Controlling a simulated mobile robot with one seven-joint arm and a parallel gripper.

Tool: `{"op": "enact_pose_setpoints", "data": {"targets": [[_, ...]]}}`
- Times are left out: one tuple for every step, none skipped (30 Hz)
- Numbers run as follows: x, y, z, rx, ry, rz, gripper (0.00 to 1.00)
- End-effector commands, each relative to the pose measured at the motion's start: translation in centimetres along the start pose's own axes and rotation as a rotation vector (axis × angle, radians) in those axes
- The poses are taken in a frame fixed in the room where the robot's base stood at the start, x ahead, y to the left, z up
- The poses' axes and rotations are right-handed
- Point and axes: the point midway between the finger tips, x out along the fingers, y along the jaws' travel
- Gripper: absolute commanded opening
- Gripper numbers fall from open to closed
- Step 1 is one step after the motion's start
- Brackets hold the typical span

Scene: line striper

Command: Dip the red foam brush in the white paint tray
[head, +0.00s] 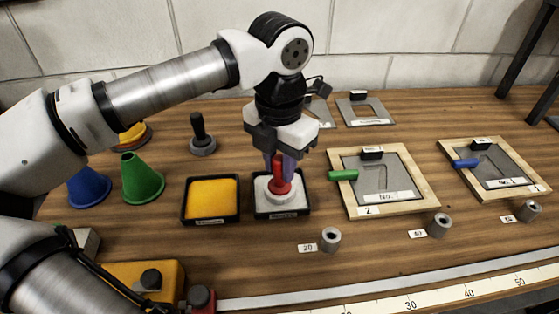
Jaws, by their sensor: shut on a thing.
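My gripper points straight down and is shut on the red handle. The brush stands over the white paint tray (296,213), a dark square tray with white in it, and its foot is within the tray's outline.
A yellow paint tray (211,198) stands just left. Right are two wooden-framed stencils (350,197) (499,192) with green and blue clips. Blue (90,187) and green (142,180) cones and a black-handled grey brush (200,135) stand left. Grey rings (331,240) and a ruler lie in front.

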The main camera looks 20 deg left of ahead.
Motion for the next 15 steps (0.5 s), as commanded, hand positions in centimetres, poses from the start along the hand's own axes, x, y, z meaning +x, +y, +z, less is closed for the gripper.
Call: {"op": "enact_pose_setpoints", "data": {"targets": [[-0.01,0.0,0.0,0.0,0.0,0.0,0.08],[-0.01,0.0,0.0,0.0,0.0,0.0,0.08],[-0.01,0.0,0.0,0.0,0.0,0.0,0.08],[-0.01,0.0,0.0,0.0,0.0,0.0,0.08],[-0.01,0.0,0.0,0.0,0.0,0.0,0.08],[0.0,0.0,0.0,0.0,0.0,0.0,0.08],[0.0,0.0,0.0,0.0,0.0,0.0,0.08],[0.0,0.0,0.0,0.0,0.0,0.0,0.08],[-0.02,0.0,0.0,0.0,0.0,0.0,0.08],[-0.05,0.0,0.0,0.0,0.0,0.0,0.08],[-0.12,0.0,0.0,0.0,0.0,0.0,0.08],[-0.26,0.0,0.01,0.0,0.0,0.0,0.08],[-0.41,0.01,0.01,0.0,0.0,0.0,0.08],[-0.59,0.01,0.01,0.0,0.0,0.001,0.08],[-0.87,0.02,0.01,0.0,-0.001,0.001,0.08]]}}
